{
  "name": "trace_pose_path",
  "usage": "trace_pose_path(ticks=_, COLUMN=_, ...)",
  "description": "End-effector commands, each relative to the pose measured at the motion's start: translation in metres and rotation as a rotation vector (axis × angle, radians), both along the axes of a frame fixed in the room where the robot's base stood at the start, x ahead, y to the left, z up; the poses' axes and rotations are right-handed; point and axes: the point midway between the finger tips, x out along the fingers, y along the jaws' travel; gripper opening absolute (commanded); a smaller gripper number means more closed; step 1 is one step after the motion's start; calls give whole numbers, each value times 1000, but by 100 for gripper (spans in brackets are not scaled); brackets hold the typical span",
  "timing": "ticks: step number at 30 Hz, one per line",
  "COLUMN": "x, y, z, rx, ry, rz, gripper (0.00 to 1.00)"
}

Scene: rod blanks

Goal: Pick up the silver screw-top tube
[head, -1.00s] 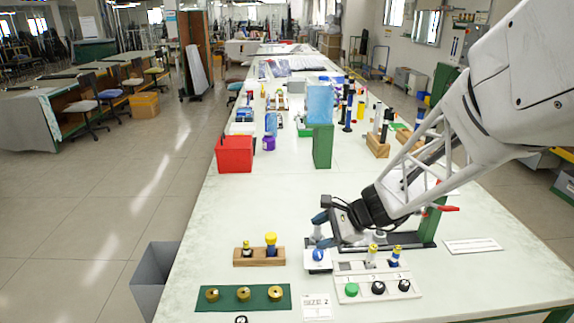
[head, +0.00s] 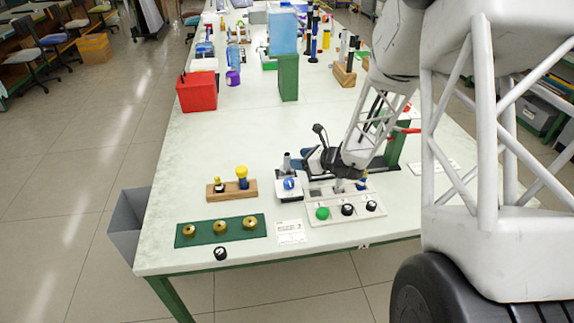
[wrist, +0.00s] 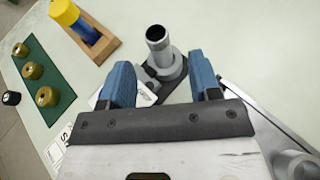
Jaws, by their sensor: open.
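A grey metallic tube (wrist: 160,48) with a dark round top and a wider collar stands ahead of my gripper (wrist: 163,88) in the wrist view. My gripper is open, its blue fingers spread with the tube beyond and between their tips, apart from it. In the head view the grey tube (head: 286,163) rises by a white box with a blue knob (head: 289,184), left of my gripper (head: 304,162). A pale silvery tube (head: 339,186) stands in the white tray, its top hidden by my gripper. I cannot tell which one is the screw-top tube.
A wooden block (head: 212,194) holds two yellow-topped pieces. A green mat (head: 203,238) with brass rings lies in front. The white tray (head: 326,196) has green and black knobs. A green post (head: 396,148) stands at right. The table's middle is clear.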

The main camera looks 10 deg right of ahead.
Motion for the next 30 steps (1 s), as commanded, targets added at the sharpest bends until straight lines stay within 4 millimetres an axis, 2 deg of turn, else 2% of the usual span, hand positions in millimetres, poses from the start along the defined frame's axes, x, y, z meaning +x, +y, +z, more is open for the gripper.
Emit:
trace_pose_path(ticks=10, x=1, y=2, z=-1, rx=-2, ry=0, rz=2, gripper=57)
trace_pose_path(ticks=21, x=15, y=18, z=-10, rx=-1, ry=0, rz=3, gripper=57)
trace_pose_path(ticks=30, x=16, y=18, z=-10, rx=-2, ry=0, rz=2, gripper=57)
